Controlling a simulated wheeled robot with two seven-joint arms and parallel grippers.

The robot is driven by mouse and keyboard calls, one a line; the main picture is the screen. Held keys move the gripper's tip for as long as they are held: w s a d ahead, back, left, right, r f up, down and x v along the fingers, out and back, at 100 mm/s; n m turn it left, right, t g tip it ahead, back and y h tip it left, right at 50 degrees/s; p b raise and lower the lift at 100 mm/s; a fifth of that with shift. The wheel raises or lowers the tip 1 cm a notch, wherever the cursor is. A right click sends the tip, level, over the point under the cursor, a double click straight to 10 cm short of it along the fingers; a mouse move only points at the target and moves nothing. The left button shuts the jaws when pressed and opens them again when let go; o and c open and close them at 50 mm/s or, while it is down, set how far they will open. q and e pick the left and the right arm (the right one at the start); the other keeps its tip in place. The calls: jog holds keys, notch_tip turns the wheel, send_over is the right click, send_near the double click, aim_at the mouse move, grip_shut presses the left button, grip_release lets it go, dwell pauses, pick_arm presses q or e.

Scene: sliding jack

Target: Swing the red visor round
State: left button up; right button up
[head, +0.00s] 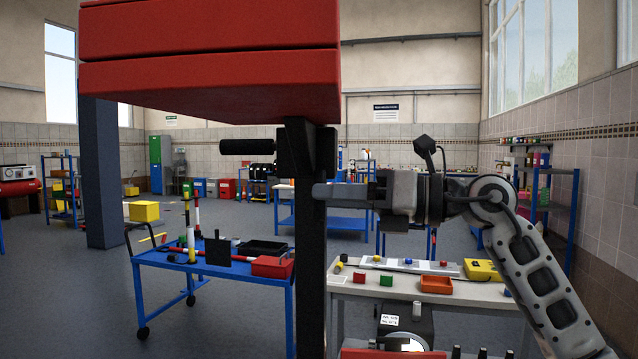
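The large red visor (210,62) fills the upper left, with a flat front split by horizontal seams and its underside showing. A dark block (307,148) sits under its right part, on top of a dark upright post (312,270). A black cylindrical handle (247,146) sticks out to the left of that block. My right gripper (340,194) comes in from the right and points left, below the block. Its fingertips overlap the post in the picture; I cannot tell whether they touch it. Its fingers show side-on, so their opening is hidden. My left gripper is out of view.
A blue cart (210,265) with tools and a red box stands at left. A light workbench (430,289) with small coloured blocks and an orange tray (436,284) lies below my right arm. A thick blue-grey column (100,175) stands at left. Open floor lies beyond the cart.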

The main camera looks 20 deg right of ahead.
jog(key=shift+x, duration=1.35)
grip_shut()
